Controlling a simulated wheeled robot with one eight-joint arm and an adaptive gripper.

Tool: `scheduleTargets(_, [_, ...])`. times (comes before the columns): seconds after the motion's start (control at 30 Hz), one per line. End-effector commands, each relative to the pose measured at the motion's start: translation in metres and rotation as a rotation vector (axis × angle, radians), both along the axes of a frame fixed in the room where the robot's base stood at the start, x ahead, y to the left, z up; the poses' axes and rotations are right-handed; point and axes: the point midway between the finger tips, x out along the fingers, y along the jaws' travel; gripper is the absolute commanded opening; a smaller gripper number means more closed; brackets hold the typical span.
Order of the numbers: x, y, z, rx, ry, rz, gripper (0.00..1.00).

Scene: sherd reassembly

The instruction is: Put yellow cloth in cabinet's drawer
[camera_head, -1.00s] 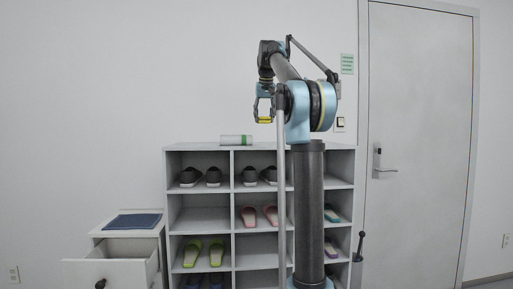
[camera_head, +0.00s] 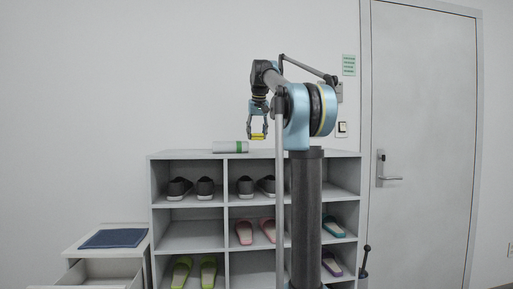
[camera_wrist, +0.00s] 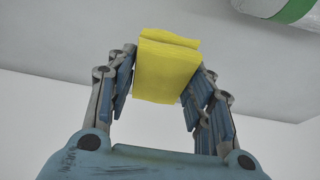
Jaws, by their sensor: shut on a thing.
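My gripper (camera_head: 257,134) is shut on the yellow cloth (camera_wrist: 166,66), a folded piece held between both fingers in the wrist view. In the head view the cloth (camera_head: 258,136) shows as a small yellow strip at the fingertips, in front of or over the shelf's top; the exact gap cannot be told. The small cabinet (camera_head: 72,247) stands at the lower left, apart from my gripper. Its drawer (camera_head: 105,268) is pulled open, and its inside is partly cut off by the frame's bottom edge.
A dark blue folded cloth (camera_head: 114,238) lies on the cabinet's top. A white and green cylinder (camera_head: 230,147) lies on the shoe shelf (camera_head: 190,154), close to my gripper. The shelf holds several shoes and slippers. A closed door (camera_head: 420,130) is at the right.

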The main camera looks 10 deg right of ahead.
Motion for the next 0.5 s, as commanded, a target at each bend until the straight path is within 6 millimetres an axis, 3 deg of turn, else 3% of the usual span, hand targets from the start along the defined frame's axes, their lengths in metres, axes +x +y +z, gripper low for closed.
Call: scheduleTargets(0.5, [0.000,-0.002,-0.048,0.000,0.000,-0.002,0.28])
